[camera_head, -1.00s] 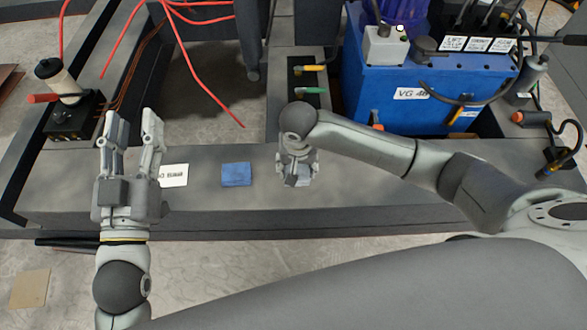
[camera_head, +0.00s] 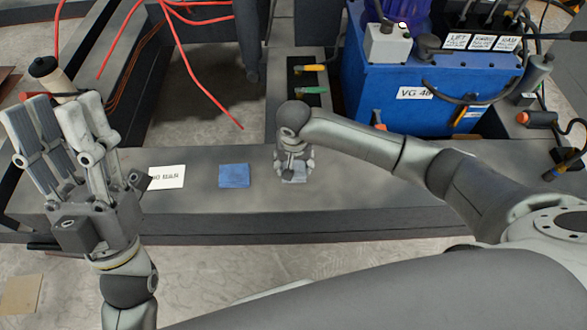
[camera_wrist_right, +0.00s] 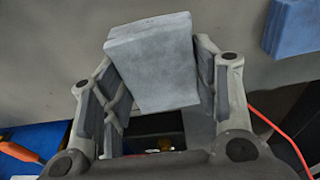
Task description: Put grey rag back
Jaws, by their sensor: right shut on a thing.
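The grey rag (camera_head: 294,176) is a folded pale grey block under my right gripper (camera_head: 294,160), low over the bench. In the right wrist view the rag (camera_wrist_right: 150,62) sits between the fingers of my right gripper (camera_wrist_right: 156,72), which is shut on it. I cannot tell whether the rag touches the bench. My left gripper (camera_head: 55,108) is open and empty, at the left end of the bench, apart from the rag.
On the grey bench (camera_head: 350,200), a blue rag (camera_head: 234,175) lies left of the grey one, also seen in the right wrist view (camera_wrist_right: 292,28). A white label (camera_head: 167,177) lies farther left. A blue machine (camera_head: 405,100) stands behind. Red cables (camera_head: 195,75) hang at back left.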

